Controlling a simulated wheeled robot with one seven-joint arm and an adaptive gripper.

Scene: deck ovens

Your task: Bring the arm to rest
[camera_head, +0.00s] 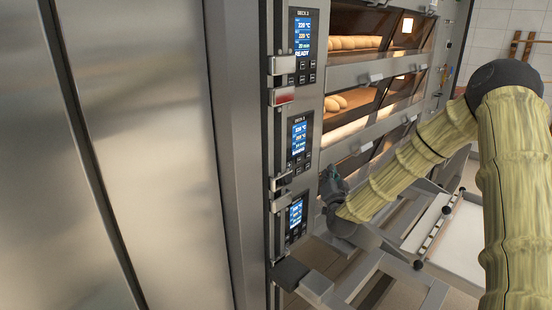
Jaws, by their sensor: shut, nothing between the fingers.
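My arm, in a yellowish quilted sleeve, comes in from the right edge, bends at a dark elbow joint at the upper right and slopes down to the left. At its lower end is my dark grey gripper (332,184), in front of the lower part of the oven stack. It is small in this view and its fingers are hard to make out. It is shut and holds nothing. Whether it touches the oven front, I cannot tell.
The deck oven (307,95) has lit displays and glazed decks; loaves (350,43) lie in the top deck and more loaves (335,103) below. A steel cabinet (150,150) fills the left. A metal frame (360,280) and a pale board (440,240) lie below my arm.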

